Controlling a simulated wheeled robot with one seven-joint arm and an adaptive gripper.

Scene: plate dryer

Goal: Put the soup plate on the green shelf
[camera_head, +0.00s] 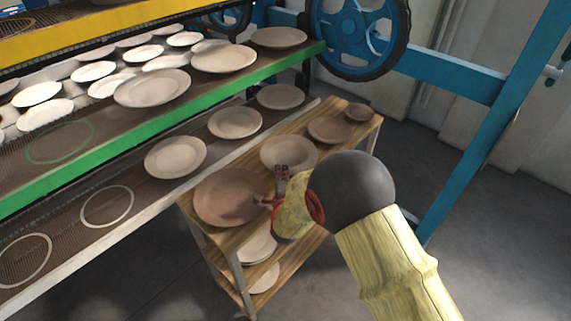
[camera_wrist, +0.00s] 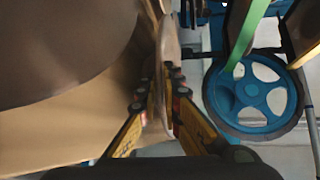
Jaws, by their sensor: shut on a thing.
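A light soup plate (camera_head: 288,151) is held at its near edge by my gripper (camera_head: 279,182), over the wooden cart. In the wrist view this plate (camera_wrist: 169,45) shows nearly edge-on, as a thin pale strip between the fingers of my gripper (camera_wrist: 160,95). The fingers are shut on its rim. Part of the plate is hidden by the fingers. The green shelf (camera_head: 205,119) is at the left, with plates on it and an empty green ring (camera_head: 60,142) marked on its surface. A green edge also shows in the wrist view (camera_wrist: 246,30).
The wooden cart (camera_head: 335,104) holds a large brown plate (camera_head: 222,198), smaller brown plates (camera_head: 328,130) and stacked plates below. A lower shelf carries several plates and white rings (camera_head: 107,206). A yellow shelf (camera_head: 100,14) is above. A blue wheel (camera_head: 352,35) and beam stand behind.

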